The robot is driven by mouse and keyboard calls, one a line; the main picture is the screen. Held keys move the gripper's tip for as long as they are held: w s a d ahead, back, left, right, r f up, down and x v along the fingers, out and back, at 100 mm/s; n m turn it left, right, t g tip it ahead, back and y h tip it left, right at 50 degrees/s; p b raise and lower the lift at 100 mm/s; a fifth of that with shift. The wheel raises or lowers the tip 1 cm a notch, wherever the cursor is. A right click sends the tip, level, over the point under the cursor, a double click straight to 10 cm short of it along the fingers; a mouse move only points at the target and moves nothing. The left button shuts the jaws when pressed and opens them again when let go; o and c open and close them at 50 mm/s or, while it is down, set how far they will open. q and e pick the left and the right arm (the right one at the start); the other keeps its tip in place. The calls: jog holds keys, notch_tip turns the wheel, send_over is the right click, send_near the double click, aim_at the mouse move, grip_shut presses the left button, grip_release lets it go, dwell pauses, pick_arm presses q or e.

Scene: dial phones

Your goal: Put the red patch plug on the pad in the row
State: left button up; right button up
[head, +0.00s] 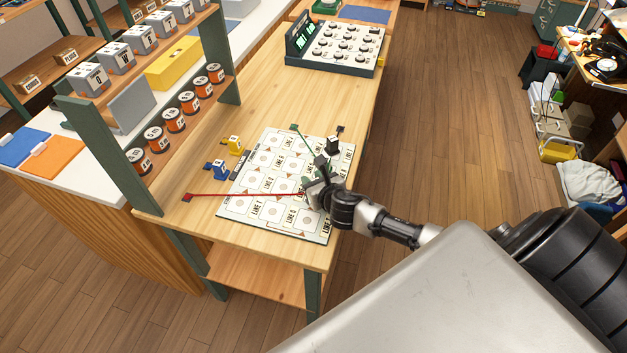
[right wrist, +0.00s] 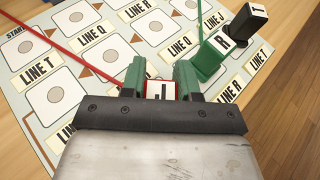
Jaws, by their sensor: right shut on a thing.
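My right gripper (head: 319,187) is over the near right part of the pad board (head: 240,207). It is shut on the red plug (right wrist: 161,90), whose top face shows a letter like J between the green fingertips (right wrist: 160,80). A red cord (head: 245,195) runs left from it across the board to a small dark red end piece (head: 188,197). The green plug (right wrist: 213,55), marked R, stands on the board just beyond and right of the fingers. The black plug (head: 333,145) stands behind it. What is under the red plug is hidden. My left gripper is not in view.
A yellow plug (head: 235,144) and a blue plug (head: 220,169) stand left of the board. A green cord (head: 304,139) crosses its far part. A dial console (head: 338,45) stands at the table's far end. A shelf with spools (head: 174,120) borders the left side.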

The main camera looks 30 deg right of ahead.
jog(key=o, duration=0.9)
jog(key=shift+o, duration=0.2)
jog(key=shift+r, duration=0.1)
jog(key=v, duration=1.2)
